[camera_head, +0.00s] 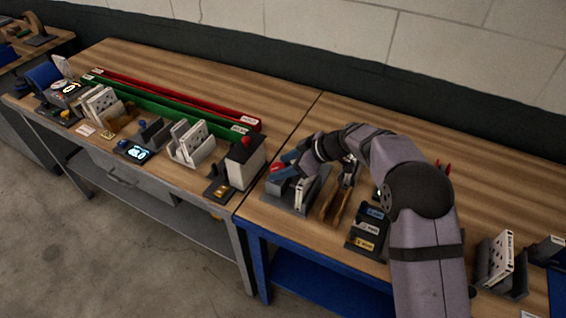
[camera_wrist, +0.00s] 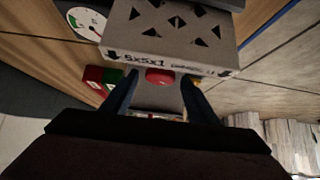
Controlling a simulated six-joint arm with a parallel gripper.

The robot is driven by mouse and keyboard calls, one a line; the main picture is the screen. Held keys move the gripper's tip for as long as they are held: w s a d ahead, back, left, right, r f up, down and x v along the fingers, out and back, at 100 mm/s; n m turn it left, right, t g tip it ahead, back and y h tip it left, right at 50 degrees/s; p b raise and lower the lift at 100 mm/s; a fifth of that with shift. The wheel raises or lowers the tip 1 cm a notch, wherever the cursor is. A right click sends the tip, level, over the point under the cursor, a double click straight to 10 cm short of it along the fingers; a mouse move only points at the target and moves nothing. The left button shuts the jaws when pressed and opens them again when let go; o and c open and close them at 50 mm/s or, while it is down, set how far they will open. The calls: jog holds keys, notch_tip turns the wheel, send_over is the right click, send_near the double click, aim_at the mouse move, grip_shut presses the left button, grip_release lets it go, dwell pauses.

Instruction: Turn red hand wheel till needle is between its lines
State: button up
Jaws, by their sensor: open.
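The red hand wheel (camera_wrist: 160,77) shows in the wrist view as a red round part below the lettered edge of a filter panel (camera_wrist: 170,45), which hides part of it. In the head view, a red part (camera_head: 277,167) shows beside my gripper's blue fingers. My gripper (camera_wrist: 159,88) is open, with one finger on each side of the red wheel in the picture. I cannot tell whether the fingers touch it. A white round gauge (camera_wrist: 87,22) with a green band lies at the upper left of the wrist view. Its needle is too small to read against the lines.
A grey fixture (camera_head: 311,187) stands under my gripper, with a brown wooden piece (camera_head: 336,206) and a dark rack with labels (camera_head: 367,229) to its right. Green and red rails (camera_head: 165,114) run along the left bench.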

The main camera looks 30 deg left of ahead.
jog(key=shift+a+f, duration=0.1)
jog(key=c, duration=1)
jog(key=shift+f+b, duration=0.15)
jog(key=shift+b, duration=0.85)
